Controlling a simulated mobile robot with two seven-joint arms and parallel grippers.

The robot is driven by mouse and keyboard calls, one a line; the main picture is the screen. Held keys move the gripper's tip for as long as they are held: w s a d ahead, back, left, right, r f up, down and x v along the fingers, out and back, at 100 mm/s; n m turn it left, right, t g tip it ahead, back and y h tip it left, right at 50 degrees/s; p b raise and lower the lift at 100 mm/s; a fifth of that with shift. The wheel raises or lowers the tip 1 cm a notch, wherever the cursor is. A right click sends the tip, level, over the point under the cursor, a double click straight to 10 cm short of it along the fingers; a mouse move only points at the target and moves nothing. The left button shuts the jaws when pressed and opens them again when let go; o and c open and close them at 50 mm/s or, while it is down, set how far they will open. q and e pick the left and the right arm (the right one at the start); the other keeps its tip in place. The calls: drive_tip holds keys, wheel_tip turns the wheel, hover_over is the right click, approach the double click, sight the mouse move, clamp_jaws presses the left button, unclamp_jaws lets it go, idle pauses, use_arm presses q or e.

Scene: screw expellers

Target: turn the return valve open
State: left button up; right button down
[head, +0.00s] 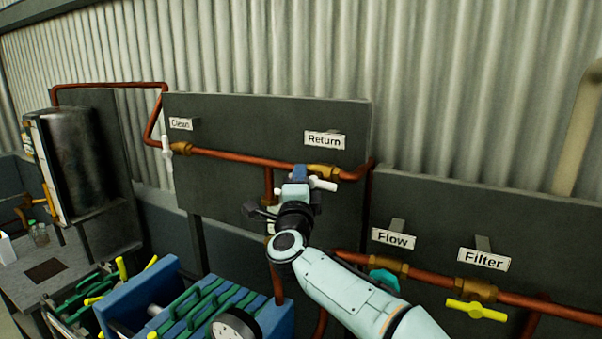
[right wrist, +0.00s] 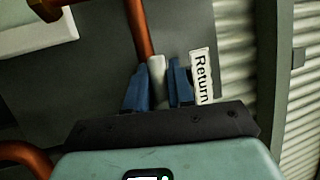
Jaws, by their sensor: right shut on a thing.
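The return valve's white handle (head: 323,184) shows below the "Return" label (head: 324,140) on the dark upper panel. Its brass body (head: 322,170) sits on the copper pipe. The visible end of the handle points right, roughly along the pipe. My right gripper (head: 300,174) is at this valve and covers part of it. In the right wrist view, the white handle (right wrist: 157,78) stands between the blue fingers of my right gripper (right wrist: 157,92), which is shut on it. The handle lines up with the copper pipe there. My left gripper is not in view.
A "Clean" valve with a white handle (head: 167,146) is at the left of the same pipe. Lower right are the teal "Flow" handle (head: 384,279) and yellow "Filter" handle (head: 476,310). A blue and green press (head: 200,305) stands below left. A dark tank (head: 80,155) is farther left.

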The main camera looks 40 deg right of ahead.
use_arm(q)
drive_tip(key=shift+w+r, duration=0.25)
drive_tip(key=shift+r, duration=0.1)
use_arm(e)
drive_tip(key=shift+f+n, duration=0.1)
drive_tip(key=shift+n, duration=0.4)
drive_tip(key=c, duration=1.1)
unclamp_jaws()
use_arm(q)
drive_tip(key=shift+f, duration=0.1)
use_arm(e)
drive_tip(key=shift+s+a+f, duration=0.2)
drive_tip(key=shift+a, duration=0.05)
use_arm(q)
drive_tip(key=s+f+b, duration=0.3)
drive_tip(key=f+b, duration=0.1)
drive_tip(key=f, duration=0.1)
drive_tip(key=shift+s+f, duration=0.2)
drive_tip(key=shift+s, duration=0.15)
use_arm(e)
drive_tip(key=shift+r+v, duration=0.1)
drive_tip(key=shift+v, duration=3.1)
drive_tip(key=shift+r+v, duration=0.15)
drive_tip(key=shift+v, duration=3)
drive_tip(key=shift+s+d, duration=0.1)
drive_tip(key=shift+f, duration=0.1)
